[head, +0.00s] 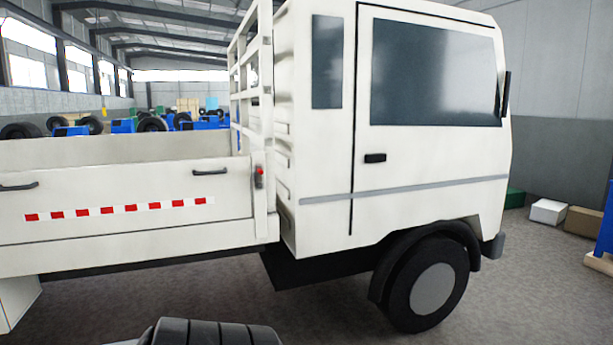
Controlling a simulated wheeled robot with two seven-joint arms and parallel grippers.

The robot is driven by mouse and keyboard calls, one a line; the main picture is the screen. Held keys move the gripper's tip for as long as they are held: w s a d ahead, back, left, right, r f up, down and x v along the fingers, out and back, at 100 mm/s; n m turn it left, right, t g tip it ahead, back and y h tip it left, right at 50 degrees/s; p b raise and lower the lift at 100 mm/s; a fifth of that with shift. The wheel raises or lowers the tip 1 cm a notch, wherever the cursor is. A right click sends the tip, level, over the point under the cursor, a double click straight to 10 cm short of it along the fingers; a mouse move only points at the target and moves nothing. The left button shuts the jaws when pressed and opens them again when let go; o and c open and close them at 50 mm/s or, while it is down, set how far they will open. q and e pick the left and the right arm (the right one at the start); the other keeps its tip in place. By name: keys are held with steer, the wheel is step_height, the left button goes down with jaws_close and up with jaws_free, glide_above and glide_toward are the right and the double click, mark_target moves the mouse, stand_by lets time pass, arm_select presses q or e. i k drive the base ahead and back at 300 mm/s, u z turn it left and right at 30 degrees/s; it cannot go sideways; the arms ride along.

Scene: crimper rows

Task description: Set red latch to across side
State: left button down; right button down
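A small red latch (259,171) sits on the white post at the front end of the truck's cargo bed, just behind the cab. A short grey part shows below the red part. It looks roughly upright, but it is too small to tell its exact setting. The bed's side panel (130,185) appears closed and carries a red and white strip. Neither of my grippers is in view.
The white truck cab (400,120) fills the right, above a front wheel (428,287). A dark ribbed rounded object (215,332) shows at the bottom edge. Boxes (547,211) lie along the right wall. Grey floor (200,295) is open before the truck.

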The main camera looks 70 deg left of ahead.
mark_target(259, 171)
steer(key=i, duration=1.2)
steer(key=u, duration=2.7)
steer(key=i, duration=2.1)
steer(key=u, duration=1.6)
